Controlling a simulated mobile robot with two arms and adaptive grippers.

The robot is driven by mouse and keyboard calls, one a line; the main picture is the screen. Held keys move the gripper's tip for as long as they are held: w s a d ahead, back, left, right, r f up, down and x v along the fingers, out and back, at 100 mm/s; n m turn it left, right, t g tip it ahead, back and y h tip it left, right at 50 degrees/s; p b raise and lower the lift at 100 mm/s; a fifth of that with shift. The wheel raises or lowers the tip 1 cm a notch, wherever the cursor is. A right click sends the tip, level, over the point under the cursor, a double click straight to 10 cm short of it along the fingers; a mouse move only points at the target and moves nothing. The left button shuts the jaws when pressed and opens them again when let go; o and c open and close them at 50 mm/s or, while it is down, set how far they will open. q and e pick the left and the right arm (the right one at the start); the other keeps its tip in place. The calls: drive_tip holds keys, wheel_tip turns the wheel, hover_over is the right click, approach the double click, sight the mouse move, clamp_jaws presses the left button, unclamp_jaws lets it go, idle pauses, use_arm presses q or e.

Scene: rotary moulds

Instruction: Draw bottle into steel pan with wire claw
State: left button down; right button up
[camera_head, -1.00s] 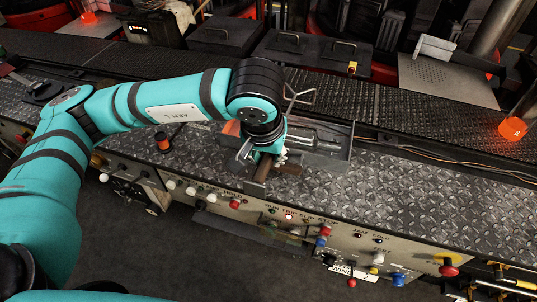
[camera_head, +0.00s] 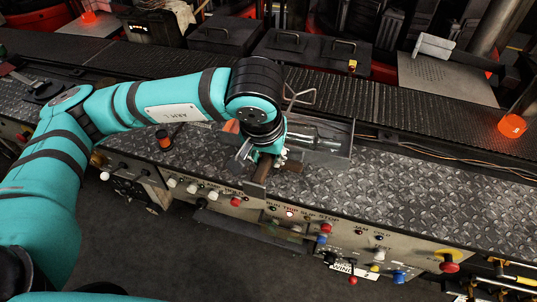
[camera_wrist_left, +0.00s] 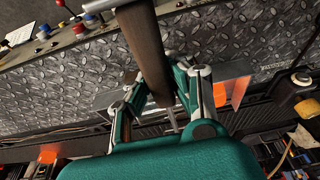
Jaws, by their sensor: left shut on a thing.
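My left gripper (camera_head: 266,160) is shut on the brown handle (camera_head: 260,174) of the wire claw, at the front of the steel pan (camera_head: 342,146). The left wrist view shows the handle (camera_wrist_left: 145,45) running between the two fingers (camera_wrist_left: 152,95). The claw's wire end is mostly hidden behind my wrist. A clear glass bottle (camera_head: 308,137) lies on its side at the pan, its left end hidden by my wrist; I cannot tell whether the claw touches it. My right gripper is not in view.
A dark conveyor (camera_head: 400,110) runs behind the pan. Diamond-plate deck (camera_head: 420,195) is free to the right. A control panel with knobs (camera_head: 325,228) lines the front edge. A dark, orange-topped cylinder (camera_head: 163,139) stands to the left. A bent wire loop (camera_head: 300,93) rises behind my wrist.

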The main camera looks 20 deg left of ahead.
use_arm(q)
drive_tip(key=shift+r, duration=0.1)
idle(0.4)
drive_tip(key=shift+w+r+p, duration=0.2)
drive_tip(key=shift+r+p, duration=0.05)
drive_tip(key=shift+r, duration=0.55)
drive_tip(key=shift+w+r+p, duration=0.2)
drive_tip(key=shift+r+p, duration=0.1)
drive_tip(key=shift+r, duration=0.55)
drive_tip(key=shift+w+r+p, duration=0.2)
drive_tip(key=shift+r+p, duration=0.05)
drive_tip(key=shift+r, duration=0.55)
drive_tip(key=shift+w+r+p, duration=0.25)
drive_tip(key=shift+r+p, duration=0.05)
drive_tip(key=shift+r, duration=0.7)
drive_tip(key=shift+w+r+p, duration=0.2)
drive_tip(key=shift+r+p, duration=0.1)
drive_tip(key=shift+r, duration=0.7)
